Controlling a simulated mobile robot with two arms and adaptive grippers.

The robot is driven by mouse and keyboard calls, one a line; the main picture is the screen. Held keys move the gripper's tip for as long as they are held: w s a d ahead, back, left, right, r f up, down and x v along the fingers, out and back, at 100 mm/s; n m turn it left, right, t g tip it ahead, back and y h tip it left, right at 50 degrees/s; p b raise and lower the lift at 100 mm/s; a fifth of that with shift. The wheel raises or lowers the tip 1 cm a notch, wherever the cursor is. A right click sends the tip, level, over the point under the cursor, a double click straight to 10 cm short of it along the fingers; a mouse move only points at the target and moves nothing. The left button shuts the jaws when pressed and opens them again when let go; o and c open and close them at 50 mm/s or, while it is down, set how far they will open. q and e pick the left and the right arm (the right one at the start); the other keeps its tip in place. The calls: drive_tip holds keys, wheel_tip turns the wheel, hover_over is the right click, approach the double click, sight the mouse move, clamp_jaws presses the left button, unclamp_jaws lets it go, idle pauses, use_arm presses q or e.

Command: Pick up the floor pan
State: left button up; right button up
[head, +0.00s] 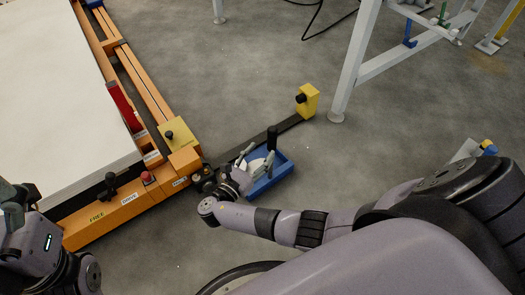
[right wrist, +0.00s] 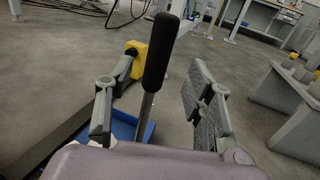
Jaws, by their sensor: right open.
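The floor pan is a blue open tray (head: 284,178) on the grey floor, with an upright rod and black grip (head: 272,138). Something whitish shows in it behind my fingers. My right gripper (head: 256,162) is open at the pan, its fingers pointing up in the head view. In the right wrist view the black grip (right wrist: 161,55) stands between the two spread fingers of the right gripper (right wrist: 158,100), with a gap on either side. A blue part of the pan (right wrist: 125,130) shows low behind the left finger.
An orange machine frame (head: 110,215) with a white bed (head: 60,90) stands at the left, close to the pan. A dark bar (head: 285,127) runs along the floor to a yellow post (head: 308,100). A white table leg (head: 354,65) stands beyond. Open floor lies behind the bar.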

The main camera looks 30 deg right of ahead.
sight(269, 141)
drive_tip(key=b+x, duration=0.1)
drive_tip(key=x, duration=0.7)
drive_tip(key=shift+w, duration=0.1)
clamp_jaws()
idle(0.5)
idle(0.4)
drive_tip(key=shift+r, duration=0.1)
